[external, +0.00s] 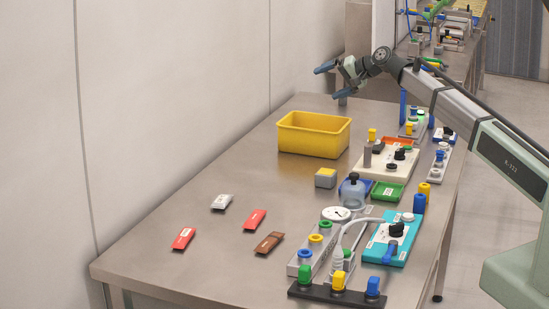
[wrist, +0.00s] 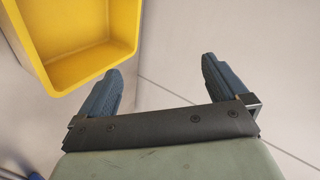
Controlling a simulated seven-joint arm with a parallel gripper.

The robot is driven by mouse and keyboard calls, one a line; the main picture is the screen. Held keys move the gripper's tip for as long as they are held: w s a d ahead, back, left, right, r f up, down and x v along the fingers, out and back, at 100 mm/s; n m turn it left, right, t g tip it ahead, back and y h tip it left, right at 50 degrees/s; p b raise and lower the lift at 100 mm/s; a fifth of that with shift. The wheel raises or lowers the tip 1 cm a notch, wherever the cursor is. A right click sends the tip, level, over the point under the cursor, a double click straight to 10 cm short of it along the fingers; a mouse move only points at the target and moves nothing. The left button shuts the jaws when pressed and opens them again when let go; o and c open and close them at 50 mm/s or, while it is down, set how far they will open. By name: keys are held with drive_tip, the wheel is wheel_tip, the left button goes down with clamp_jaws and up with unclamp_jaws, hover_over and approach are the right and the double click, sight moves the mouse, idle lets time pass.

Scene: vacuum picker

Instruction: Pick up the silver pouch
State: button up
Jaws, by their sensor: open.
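The silver pouch (external: 222,202) lies flat on the metal table, left of centre in the external view. It is a small pale packet with a dark mark. It is not in the wrist view. My gripper (external: 328,82) is raised above the far end of the table, beyond the yellow bin, well away from the pouch. Its two blue fingers are spread apart with nothing between them. The wrist view also shows the open gripper (wrist: 160,90), with the yellow bin (wrist: 85,75) at the upper left.
Two red packets (external: 183,238) (external: 255,219) and a brown packet (external: 269,243) lie near the pouch. The yellow bin (external: 314,146) stands empty-looking behind. The table's left front is clear.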

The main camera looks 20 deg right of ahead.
drive_tip(key=s+a+f+n+g, duration=0.1)
drive_tip(key=s+a+n, duration=0.1)
drive_tip(key=a, duration=0.5)
drive_tip(key=s+a+f+n+g, duration=0.1)
drive_tip(key=s+a+n+g, duration=0.15)
drive_tip(key=a, duration=0.35)
drive_tip(key=n+g+h, duration=0.3)
drive_tip(key=n+h, duration=0.2)
drive_tip(key=n, duration=0.6)
approach(222, 198)
drive_tip(key=f, duration=0.1)
drive_tip(key=w+f, duration=0.1)
drive_tip(key=f, duration=0.1)
drive_tip(key=shift+y, duration=0.3)
drive_tip(key=shift+a+x, duration=0.15)
drive_tip(key=shift+x, duration=1.15)
drive_tip(key=shift+a+x, duration=0.1)
drive_tip(key=shift+x, duration=1.25)
drive_tip(key=shift+s, duration=0.1)
drive_tip(key=shift+c, duration=0.2)
drive_tip(key=c, duration=0.8)
drive_tip(key=shift+c, duration=0.2)
